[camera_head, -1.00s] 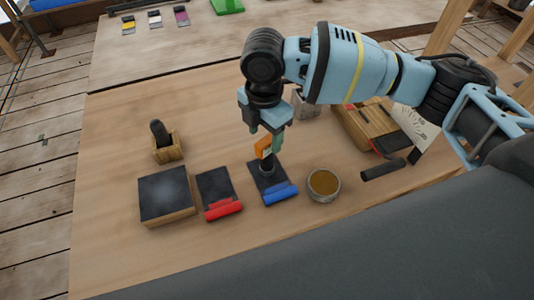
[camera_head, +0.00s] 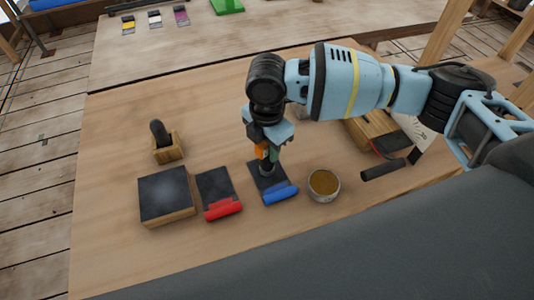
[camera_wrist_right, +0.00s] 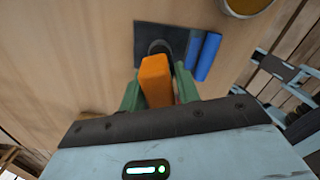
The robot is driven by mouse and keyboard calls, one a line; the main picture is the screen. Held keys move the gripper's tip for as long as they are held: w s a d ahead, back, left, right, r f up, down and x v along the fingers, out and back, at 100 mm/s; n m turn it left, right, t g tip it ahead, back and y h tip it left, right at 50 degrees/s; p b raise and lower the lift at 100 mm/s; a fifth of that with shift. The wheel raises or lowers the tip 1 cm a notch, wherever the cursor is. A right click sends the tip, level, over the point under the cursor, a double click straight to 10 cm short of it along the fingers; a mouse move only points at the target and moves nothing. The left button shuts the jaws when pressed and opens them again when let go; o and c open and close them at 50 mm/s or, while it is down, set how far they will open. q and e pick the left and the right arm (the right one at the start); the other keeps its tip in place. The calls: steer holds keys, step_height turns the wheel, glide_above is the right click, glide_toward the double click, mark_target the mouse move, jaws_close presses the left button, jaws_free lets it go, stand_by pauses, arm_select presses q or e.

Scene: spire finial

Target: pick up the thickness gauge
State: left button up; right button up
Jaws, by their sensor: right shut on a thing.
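The thickness gauge, with an orange body (camera_head: 261,151) and a round black foot, stands about upright over the dark pad with a blue roll edge (camera_head: 280,194). In the right wrist view the orange body (camera_wrist_right: 156,78) sits between the green fingers. My right gripper (camera_head: 268,150) comes down from above and is shut on the gauge; its fingers hide part of it. The foot is at the pad; I cannot tell whether it touches. My left gripper is not in view.
A pad with a red roll (camera_head: 222,210), a dark-topped block (camera_head: 166,196) and a wooden holder with a black handle (camera_head: 167,150) stand to the left. A round tin (camera_head: 323,186) is close on the right, with a black cylinder (camera_head: 383,170) beyond.

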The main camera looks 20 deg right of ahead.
jaws_close()
steer(key=shift+r, duration=0.15)
